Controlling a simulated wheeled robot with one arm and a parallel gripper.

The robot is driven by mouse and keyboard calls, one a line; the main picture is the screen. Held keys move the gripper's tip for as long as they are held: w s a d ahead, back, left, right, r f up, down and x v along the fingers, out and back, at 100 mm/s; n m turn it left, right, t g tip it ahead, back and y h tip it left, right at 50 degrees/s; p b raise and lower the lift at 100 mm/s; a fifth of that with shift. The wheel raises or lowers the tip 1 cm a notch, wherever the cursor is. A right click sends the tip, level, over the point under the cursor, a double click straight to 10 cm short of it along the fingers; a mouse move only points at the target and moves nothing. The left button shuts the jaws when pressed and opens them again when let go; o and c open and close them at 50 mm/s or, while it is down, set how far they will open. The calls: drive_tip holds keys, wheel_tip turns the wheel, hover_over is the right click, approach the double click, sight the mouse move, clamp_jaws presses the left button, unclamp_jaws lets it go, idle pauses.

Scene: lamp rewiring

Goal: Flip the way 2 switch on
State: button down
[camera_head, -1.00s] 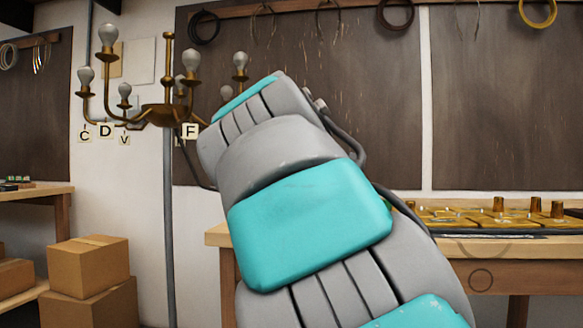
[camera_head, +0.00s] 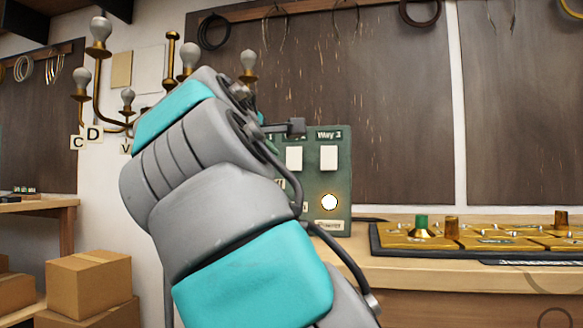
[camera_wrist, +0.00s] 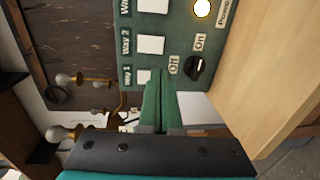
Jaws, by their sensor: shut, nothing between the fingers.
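The green switch panel (camera_head: 340,222) stands upright at the back of the bench, partly hidden by my arm. In the wrist view the panel (camera_wrist: 172,20) appears turned sideways. The way 2 switch (camera_wrist: 151,44) is a white rocker beside its "Way 2" label; I cannot tell its position. The way 1 switch (camera_wrist: 144,76) is beside it, partly covered by my fingers. The way 3 switch (camera_head: 329,158) shows in the head view. My gripper (camera_wrist: 161,76) is shut and empty, its green fingertips over the panel near the way 1 switch. Contact is unclear.
The round power lamp (camera_head: 329,202) glows. A black knob (camera_wrist: 199,69) sits between "Off" and "On" labels. A gold board with pegs (camera_head: 480,237) lies on the bench (camera_head: 420,275) to the right. The brass chandelier (camera_head: 100,90) hangs at left, and cardboard boxes (camera_head: 88,285) stand below.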

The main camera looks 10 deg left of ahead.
sight(293, 166)
drive_tip(key=w+p, duration=0.1)
drive_tip(key=w, duration=0.3)
drive_tip(key=w+d+f+p, duration=0.1)
drive_tip(key=w, duration=0.4)
drive_tip(key=w+p, duration=0.1)
drive_tip(key=w, duration=0.3)
drive_tip(key=shift+w+d+f+p, duration=0.15)
drive_tip(key=shift+w+f+p, duration=0.2)
drive_tip(key=shift+w, duration=0.05)
drive_tip(key=shift+r, duration=0.1)
